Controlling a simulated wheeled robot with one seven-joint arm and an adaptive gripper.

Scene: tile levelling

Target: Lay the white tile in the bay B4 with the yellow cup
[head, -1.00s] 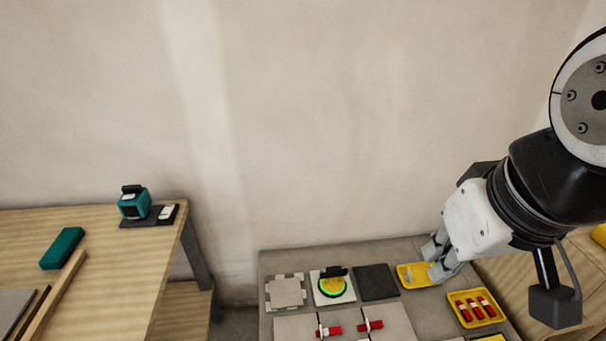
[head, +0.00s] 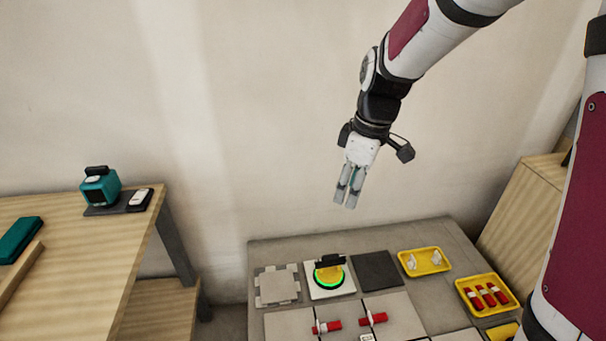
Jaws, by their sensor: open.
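The white tile (head: 343,292) lies flat in the back row of the grey work surface. The yellow cup (head: 329,276), with a black top and a bright green ring at its base, stands on that tile. A dark square (head: 377,271) is just right of the white tile and looks bare; I see no label on it, so I cannot tell whether it is bay B4. My gripper (head: 346,206) is open and empty, pointing down in the air above the back of the work surface. It is clear of the cup and touches nothing.
A grey tile (head: 277,286) with small pieces round its edges lies left of the white tile. Yellow trays hold white pieces (head: 411,261) and red pieces (head: 487,294). A wooden bench (head: 92,250) stands left.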

